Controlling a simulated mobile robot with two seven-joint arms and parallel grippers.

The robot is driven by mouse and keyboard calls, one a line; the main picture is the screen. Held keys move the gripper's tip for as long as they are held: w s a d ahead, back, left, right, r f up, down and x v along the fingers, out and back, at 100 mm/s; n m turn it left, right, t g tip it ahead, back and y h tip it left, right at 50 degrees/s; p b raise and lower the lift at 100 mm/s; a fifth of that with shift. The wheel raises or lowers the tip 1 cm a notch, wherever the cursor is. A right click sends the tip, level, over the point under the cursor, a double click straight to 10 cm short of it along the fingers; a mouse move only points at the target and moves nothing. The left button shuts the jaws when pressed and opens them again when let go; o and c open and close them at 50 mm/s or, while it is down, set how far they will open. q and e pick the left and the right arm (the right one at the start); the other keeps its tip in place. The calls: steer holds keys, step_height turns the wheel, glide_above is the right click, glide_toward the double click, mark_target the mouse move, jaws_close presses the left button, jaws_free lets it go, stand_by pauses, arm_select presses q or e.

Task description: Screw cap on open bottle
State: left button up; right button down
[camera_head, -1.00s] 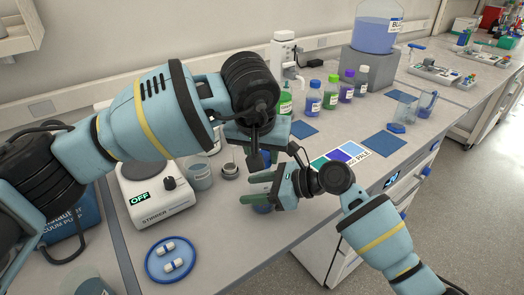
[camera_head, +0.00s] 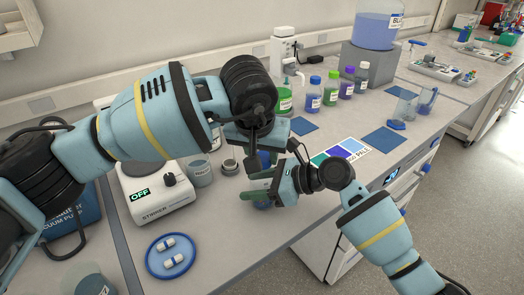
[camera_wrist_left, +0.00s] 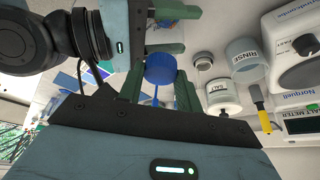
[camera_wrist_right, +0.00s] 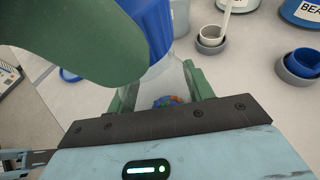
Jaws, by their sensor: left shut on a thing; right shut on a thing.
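My left gripper (camera_head: 262,157) is higher and shut on a blue cap (camera_wrist_left: 160,68), which sits between its green fingers in the left wrist view. My right gripper (camera_head: 257,190) is just below, shut on a clear bottle (camera_wrist_right: 168,78). In the right wrist view the blue cap (camera_wrist_right: 156,22) is directly over the bottle's top, and a left finger hides part of both. I cannot tell whether the threads are engaged.
A stirrer (camera_head: 155,195) and a blue dish (camera_head: 151,262) with two white-and-blue pieces are at left. Several coloured bottles (camera_head: 314,95) stand behind, before a grey block (camera_head: 368,62). A beaker (camera_head: 200,172) is close to the left arm. The bench front edge is near.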

arm_select(q)
steer(key=m+h, duration=0.1)
steer(key=m, duration=0.2)
steer(key=m+g+h, duration=0.1)
steer(key=m, duration=0.2)
steer(key=shift+a, duration=0.15)
steer(key=o, duration=0.9)
steer(key=shift+o, duration=0.2)
steer(key=shift+r, duration=0.1)
steer(key=shift+r, duration=2.15)
steer(key=shift+c, duration=0.4)
